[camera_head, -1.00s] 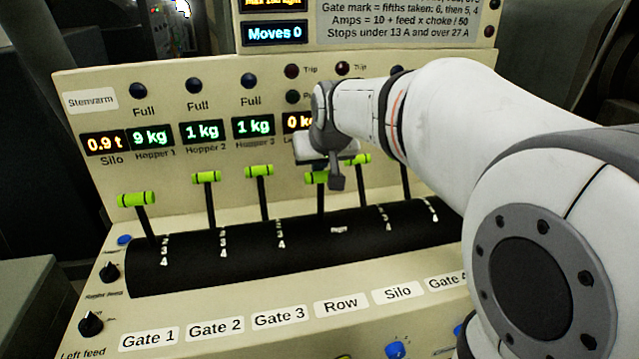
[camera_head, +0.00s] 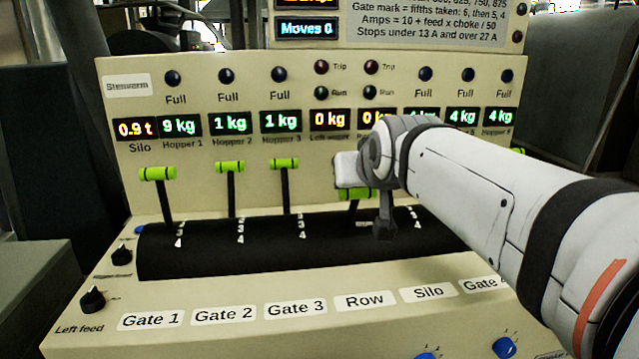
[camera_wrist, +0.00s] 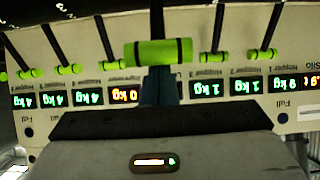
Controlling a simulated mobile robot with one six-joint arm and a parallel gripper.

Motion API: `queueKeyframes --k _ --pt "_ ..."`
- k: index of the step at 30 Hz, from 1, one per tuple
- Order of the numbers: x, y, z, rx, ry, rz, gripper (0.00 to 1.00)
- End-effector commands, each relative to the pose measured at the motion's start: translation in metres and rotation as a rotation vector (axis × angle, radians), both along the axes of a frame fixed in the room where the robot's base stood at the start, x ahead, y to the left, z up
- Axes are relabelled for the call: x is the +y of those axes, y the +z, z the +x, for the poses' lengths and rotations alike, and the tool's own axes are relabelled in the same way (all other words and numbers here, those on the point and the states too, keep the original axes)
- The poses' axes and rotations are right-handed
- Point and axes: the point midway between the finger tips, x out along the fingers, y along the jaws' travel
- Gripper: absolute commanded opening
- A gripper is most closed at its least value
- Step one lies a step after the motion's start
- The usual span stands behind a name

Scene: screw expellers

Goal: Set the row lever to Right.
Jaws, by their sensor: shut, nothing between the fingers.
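The row lever (camera_head: 357,194) has a bright green crossbar handle on a dark stem, above the Row label (camera_head: 365,300). Its handle sits lower than the Gate 3 handle, tipped toward the front; small drum lettering by its stem is too blurred to read. My gripper (camera_head: 385,228) is shut and points down just right of the handle, overlapping it in the head view. In the wrist view, upside down, the row lever's handle (camera_wrist: 158,52) is large and close, crossing in front of my dark fingers (camera_wrist: 163,88). The fingertips are hidden there; contact is unclear.
Gate 1 (camera_head: 157,174), Gate 2 (camera_head: 230,167) and Gate 3 (camera_head: 284,164) levers stand left along the black drum (camera_head: 200,255). My arm covers the Silo lever and much of the right side. Above is the display panel; knobs sit below.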

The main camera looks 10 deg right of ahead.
Motion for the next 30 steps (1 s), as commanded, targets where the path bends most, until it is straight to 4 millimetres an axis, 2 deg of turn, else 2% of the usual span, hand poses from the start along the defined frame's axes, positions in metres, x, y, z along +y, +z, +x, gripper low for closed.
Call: queueKeyframes --k 1,17,20,30 --pt "0.000 -0.008 -0.002 0.018 -0.001 0.001 0.00" --pt "-0.004 -0.008 -0.003 0.026 -0.010 0.001 0.00" --pt "-0.004 0.002 -0.002 0.022 -0.010 0.001 0.00" --pt "-0.004 0.071 0.002 0.006 -0.010 0.002 0.00"
